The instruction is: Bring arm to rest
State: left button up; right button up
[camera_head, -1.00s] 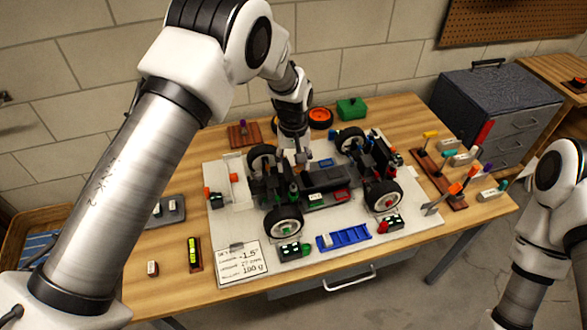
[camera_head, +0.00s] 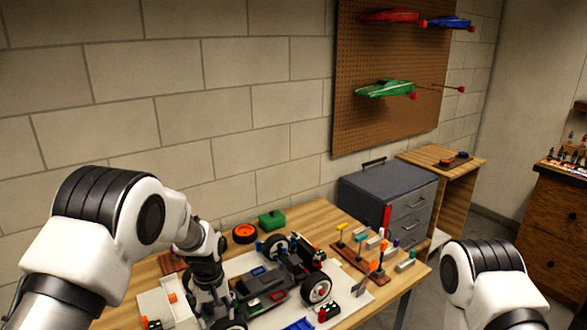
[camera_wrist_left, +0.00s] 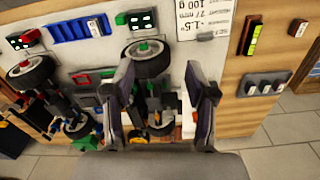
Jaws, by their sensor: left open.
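The RC racecar (camera_head: 270,285) stands on a pale mat (camera_head: 345,299) on the wooden workbench in the head view, its lower left part cut off by the frame and covered by my arm. My left gripper (camera_head: 213,312) points down over the car's left end there; its fingertips are hard to make out. In the left wrist view my left gripper (camera_wrist_left: 162,72) is open, its two fingers apart, with a car wheel (camera_wrist_left: 147,58) showing between and beyond them. I cannot tell whether the fingers touch the car. My right arm shows at the lower right, but its gripper is out of frame.
A rack of coloured-handled tools (camera_head: 362,262) stands right of the car. A green box (camera_head: 272,219) and an orange-centred wheel (camera_head: 244,234) lie behind it. A grey drawer cabinet (camera_head: 389,197) is beyond the bench. A blue tray (camera_wrist_left: 78,28) lies near the car.

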pick_arm(q)
jog(key=s+a+f+g+b, duration=0.2)
jog(key=s+a+f, duration=0.1)
jog(key=s+f, duration=0.85)
jog(key=s+a+f+g+b, duration=0.2)
jog(key=s+f+b, duration=0.1)
jog(key=s+f, duration=0.8)
jog(key=s+a+m+t, duration=0.1)
jog(key=s+m+t, duration=0.3)
jog(key=s, duration=0.8)
jog(key=shift+s+a+m+b, duration=0.25)
jog(key=shift+a+m+b, duration=0.05)
jog(key=shift+a+b, duration=0.05)
pick_arm(e)
notch_tip(320, 180, down, 6)
jog(key=shift+w, duration=0.35)
